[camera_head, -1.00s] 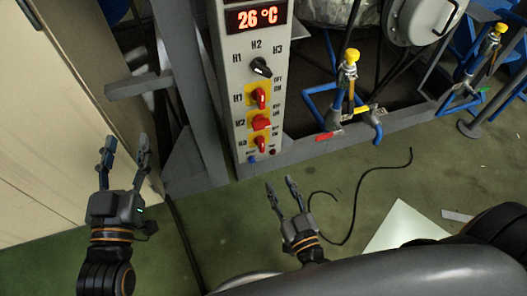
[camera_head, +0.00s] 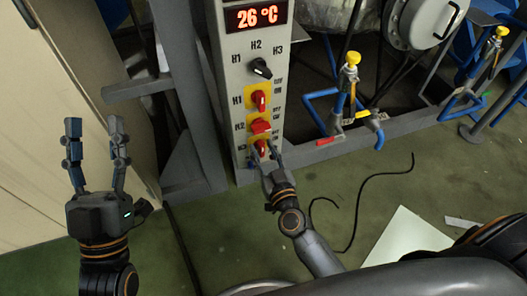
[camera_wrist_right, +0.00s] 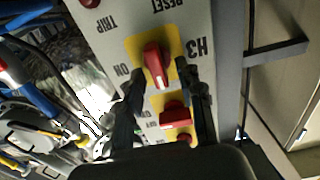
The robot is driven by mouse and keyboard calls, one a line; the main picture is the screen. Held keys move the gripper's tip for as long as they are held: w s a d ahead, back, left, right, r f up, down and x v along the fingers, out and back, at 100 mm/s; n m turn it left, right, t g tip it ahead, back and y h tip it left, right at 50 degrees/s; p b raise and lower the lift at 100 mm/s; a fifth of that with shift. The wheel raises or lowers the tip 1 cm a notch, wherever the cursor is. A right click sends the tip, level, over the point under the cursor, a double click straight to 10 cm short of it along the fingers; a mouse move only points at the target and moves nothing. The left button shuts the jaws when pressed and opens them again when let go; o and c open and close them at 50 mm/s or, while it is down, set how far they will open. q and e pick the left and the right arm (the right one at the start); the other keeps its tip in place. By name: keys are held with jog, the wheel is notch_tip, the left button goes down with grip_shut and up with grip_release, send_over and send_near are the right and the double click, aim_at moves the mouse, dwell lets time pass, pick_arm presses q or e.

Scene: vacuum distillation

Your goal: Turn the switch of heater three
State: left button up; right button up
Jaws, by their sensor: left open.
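The heater three switch, a red knob on a yellow plate, is lowest of the three switches (camera_head: 261,147) on the grey control panel (camera_head: 229,55). In the right wrist view the H3 knob (camera_wrist_right: 154,64) stands nearly upright, tilted slightly, with "ON" printed beside it. My right gripper (camera_head: 264,160) is at the panel's lower end. Its open fingers (camera_wrist_right: 158,78) lie on either side of the H3 knob in the picture; I cannot tell whether they touch it. My left gripper (camera_head: 95,128) is open and empty, well left of the panel.
Above H3 are the H2 switch (camera_head: 260,126), turned sideways, the H1 switch (camera_head: 259,100), a black selector (camera_head: 261,68) and a display (camera_head: 257,17) reading 26 °C. A valve with a yellow cap (camera_head: 352,58) stands right of the panel. A black cable (camera_head: 358,212) lies on the floor.

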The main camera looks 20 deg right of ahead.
grip_shut()
pick_arm(q)
jog(key=shift+w, duration=0.1)
pick_arm(e)
jog(key=shift+m, duration=0.3)
pick_arm(q)
jog(key=w+f+g+y+p, duration=0.1)
jog(key=w+f+g, duration=0.2)
jog(key=f+g, duration=0.1)
jog(key=shift+f, duration=0.7)
pick_arm(e)
jog(key=shift+d+f+m, duration=0.2)
jog(key=shift+m, duration=2.75)
jog(key=shift+d+f+m, duration=0.2)
jog(key=shift+f+m, duration=0.05)
jog(key=shift+m, duration=2.65)
jog(key=shift+d+f+m, duration=0.2)
jog(key=shift+m, duration=2.75)
